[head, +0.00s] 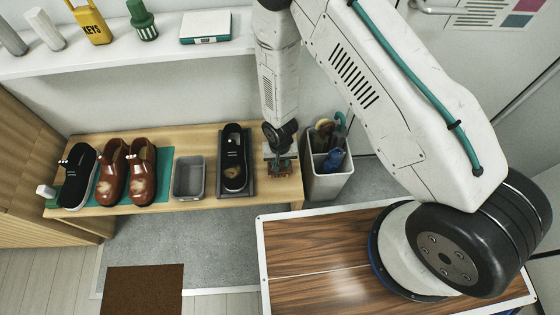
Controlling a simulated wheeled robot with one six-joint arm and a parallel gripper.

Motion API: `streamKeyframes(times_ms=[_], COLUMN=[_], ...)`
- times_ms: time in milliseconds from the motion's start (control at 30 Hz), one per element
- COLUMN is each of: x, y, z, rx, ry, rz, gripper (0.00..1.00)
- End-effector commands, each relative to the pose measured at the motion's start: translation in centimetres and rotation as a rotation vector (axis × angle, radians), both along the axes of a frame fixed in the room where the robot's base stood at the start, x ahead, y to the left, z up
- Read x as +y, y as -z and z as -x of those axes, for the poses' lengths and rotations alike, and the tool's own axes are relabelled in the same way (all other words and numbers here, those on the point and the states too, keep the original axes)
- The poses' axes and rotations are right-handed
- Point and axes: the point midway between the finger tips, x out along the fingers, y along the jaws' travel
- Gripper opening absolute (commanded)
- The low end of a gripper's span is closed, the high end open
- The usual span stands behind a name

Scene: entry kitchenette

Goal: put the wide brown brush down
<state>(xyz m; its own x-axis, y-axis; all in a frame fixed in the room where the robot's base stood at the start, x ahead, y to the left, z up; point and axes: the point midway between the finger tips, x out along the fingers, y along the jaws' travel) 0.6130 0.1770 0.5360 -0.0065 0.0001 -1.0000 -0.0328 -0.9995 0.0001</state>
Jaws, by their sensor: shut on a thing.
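My gripper (279,150) points down over the right end of the wooden bench (210,144). It is shut on the wide brown brush (283,168), of which only a small brown part shows under the fingers. The gripper hides most of the brush. It is low, close to the bench top; I cannot tell whether the brush touches the wood.
A dark tray (247,186) with a black shoe (234,160) lies left of my gripper. A grey bin (189,177), brown shoes (141,172) and another black shoe (77,177) stand further left. A white divided caddy (327,183) stands close on the right.

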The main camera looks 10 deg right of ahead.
Motion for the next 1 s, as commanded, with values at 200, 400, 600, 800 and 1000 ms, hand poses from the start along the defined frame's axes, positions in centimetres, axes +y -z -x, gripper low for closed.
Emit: streamKeyframes(times_ms=[200, 400, 600, 800, 1000], x=[0.0, 0.0, 0.0, 0.0, 0.0], y=[0.1, 0.2, 0.2, -1.3, -4.9], z=[0.0, 0.0, 0.0, -0.1, -0.1], rx=[0.0, 0.0, 0.0, -0.003, -0.005], ry=[0.0, 0.001, 0.0, 0.001, 0.003], rz=[0.0, 0.0, 0.0, 0.0, 0.001], gripper=[0.0, 0.52, 0.52, 0.52, 0.52])
